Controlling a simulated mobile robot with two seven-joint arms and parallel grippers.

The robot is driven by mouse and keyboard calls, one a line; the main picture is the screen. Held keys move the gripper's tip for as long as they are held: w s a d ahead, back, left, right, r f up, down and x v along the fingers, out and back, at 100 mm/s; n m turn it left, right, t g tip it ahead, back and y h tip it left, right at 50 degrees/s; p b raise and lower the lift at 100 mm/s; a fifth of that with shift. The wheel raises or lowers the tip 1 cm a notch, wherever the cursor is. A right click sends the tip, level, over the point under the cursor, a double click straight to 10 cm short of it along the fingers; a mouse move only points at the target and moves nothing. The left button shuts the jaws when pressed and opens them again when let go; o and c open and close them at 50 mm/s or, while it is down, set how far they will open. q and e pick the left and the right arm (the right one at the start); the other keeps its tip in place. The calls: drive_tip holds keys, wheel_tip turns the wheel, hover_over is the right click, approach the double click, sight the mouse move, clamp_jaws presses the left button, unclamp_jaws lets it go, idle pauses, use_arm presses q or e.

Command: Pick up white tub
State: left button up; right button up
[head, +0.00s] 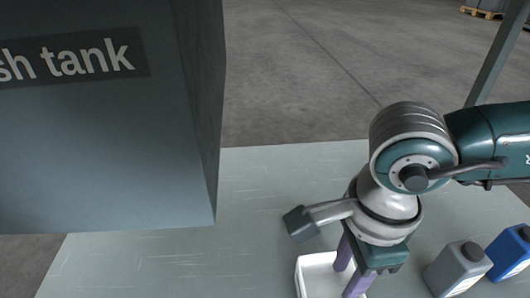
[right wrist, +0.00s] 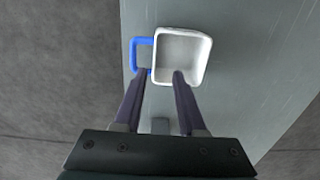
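The white tub (head: 312,284) is at the bottom of the head view on the grey table, partly cut off by the frame and partly hidden by my right gripper (head: 351,268). In the right wrist view the tub (right wrist: 184,58) looks open-topped and empty, with a blue loop (right wrist: 134,54) at its left side. My right gripper (right wrist: 160,76) is open, its two purple fingers apart. One fingertip overlaps the tub's inside and the other overlaps the blue loop, so the tub's left wall lies between them in the picture. I cannot tell contact. My left gripper is out of view.
A large dark tank (head: 100,140) with a "sh tank" label fills the left of the head view. A grey jug (head: 457,270) and a blue jug (head: 512,250) stand at the right. The table's middle (head: 255,200) is clear.

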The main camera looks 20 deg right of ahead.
drive_tip(key=f+b, duration=0.2)
drive_tip(key=f, duration=0.1)
drive_tip(key=f+b, duration=0.3)
drive_tip(key=f, duration=0.1)
drive_tip(key=s+f+b, duration=0.1)
drive_tip(key=f+b, duration=0.2)
drive_tip(key=shift+d+f, duration=0.15)
drive_tip(key=shift+f, duration=0.15)
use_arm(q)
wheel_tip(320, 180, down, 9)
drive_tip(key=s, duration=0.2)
use_arm(e)
drive_tip(key=shift+r, duration=0.1)
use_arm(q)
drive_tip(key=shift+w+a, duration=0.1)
use_arm(e)
drive_tip(key=c, duration=0.6)
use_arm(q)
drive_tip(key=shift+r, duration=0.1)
use_arm(e)
clamp_jaws()
